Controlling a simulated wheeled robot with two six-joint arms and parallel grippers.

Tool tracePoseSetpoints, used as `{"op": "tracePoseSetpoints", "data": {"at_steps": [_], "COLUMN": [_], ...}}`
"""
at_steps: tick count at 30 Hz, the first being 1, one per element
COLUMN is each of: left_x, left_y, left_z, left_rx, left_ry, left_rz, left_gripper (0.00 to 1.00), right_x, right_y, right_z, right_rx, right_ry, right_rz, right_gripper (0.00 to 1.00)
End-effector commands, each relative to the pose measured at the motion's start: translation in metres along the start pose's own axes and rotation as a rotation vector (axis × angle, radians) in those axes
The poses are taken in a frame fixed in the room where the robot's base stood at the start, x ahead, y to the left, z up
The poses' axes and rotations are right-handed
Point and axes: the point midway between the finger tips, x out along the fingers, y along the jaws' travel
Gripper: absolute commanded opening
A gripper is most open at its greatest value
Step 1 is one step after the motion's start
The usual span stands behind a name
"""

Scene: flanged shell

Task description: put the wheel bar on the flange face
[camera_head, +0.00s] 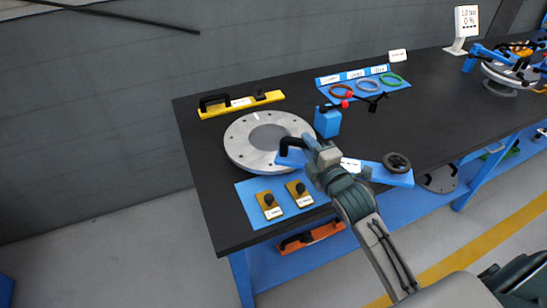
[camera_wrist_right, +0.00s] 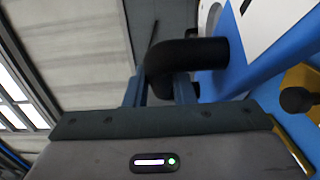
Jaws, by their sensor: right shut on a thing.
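The wheel bar (camera_head: 375,172) is a blue bar with a black handle at its left end, a white label and a black handwheel (camera_head: 397,162) at its right end. My right gripper (camera_head: 309,147) is shut on the black handle, which shows close between the fingers in the right wrist view (camera_wrist_right: 185,55). The bar's left end overlaps the near right rim of the flange face (camera_head: 240,152) in the head view; whether they touch I cannot tell. The flange face is a round silver disc with holes, lying on the black bench. My left gripper is not in view.
A yellow bar with a black handle (camera_head: 240,103) lies behind the flange. A blue mat (camera_head: 252,189) with two knobbed yellow blocks lies in front. A blue canister (camera_head: 327,122) and a ring tray (camera_head: 340,86) stand right and behind. The bench's front edge runs below the bar.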

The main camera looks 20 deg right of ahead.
Motion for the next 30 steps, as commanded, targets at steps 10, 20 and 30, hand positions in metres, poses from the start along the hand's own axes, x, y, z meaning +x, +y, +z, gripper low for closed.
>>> {"op": "tracePoseSetpoints", "data": {"at_steps": [10, 20, 30], "left_x": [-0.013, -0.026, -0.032], "left_y": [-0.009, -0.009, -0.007], "left_z": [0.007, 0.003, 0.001], "left_rx": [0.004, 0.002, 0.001], "left_ry": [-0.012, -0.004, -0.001], "left_rz": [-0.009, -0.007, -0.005], "left_gripper": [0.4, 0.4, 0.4], "right_x": [0.044, 0.097, 0.114], "right_y": [0.0, -0.006, -0.021], "right_z": [-0.04, -0.087, -0.101], "right_rx": [0.008, 0.005, -0.001], "right_ry": [0.001, 0.003, 0.002], "right_rz": [0.004, 0.003, 0.0], "right_gripper": [0.0, 0.0, 0.0]}}
